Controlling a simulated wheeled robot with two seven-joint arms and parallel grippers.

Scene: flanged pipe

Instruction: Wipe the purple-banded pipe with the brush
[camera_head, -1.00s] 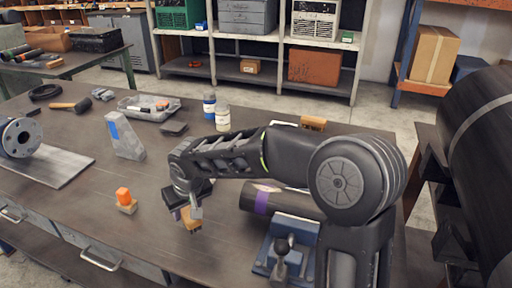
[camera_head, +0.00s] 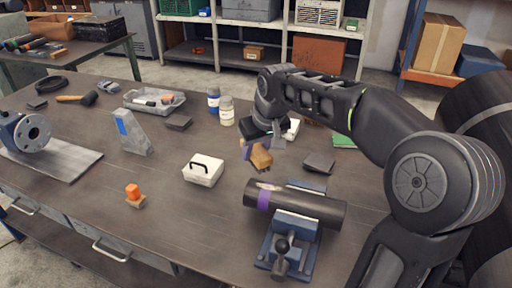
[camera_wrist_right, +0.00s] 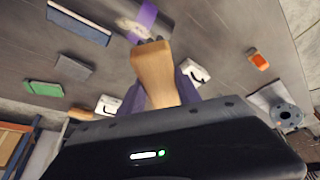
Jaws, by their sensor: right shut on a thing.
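The dark pipe (camera_head: 310,207) lies level in a blue vise (camera_head: 287,245). Its purple band (camera_head: 263,198) is near the left end, with a pale smudge beside it on top. My right gripper (camera_head: 252,146) is shut on the wooden brush (camera_head: 261,158), which hangs tilted behind and above the pipe's left end, apart from it. My left gripper is out of view.
A white case (camera_head: 203,171) stands left of the pipe, and an orange-topped block (camera_head: 134,194) lies further left. Two bottles (camera_head: 226,112), a grey wedge (camera_head: 131,132) and a tray (camera_head: 155,102) stand behind.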

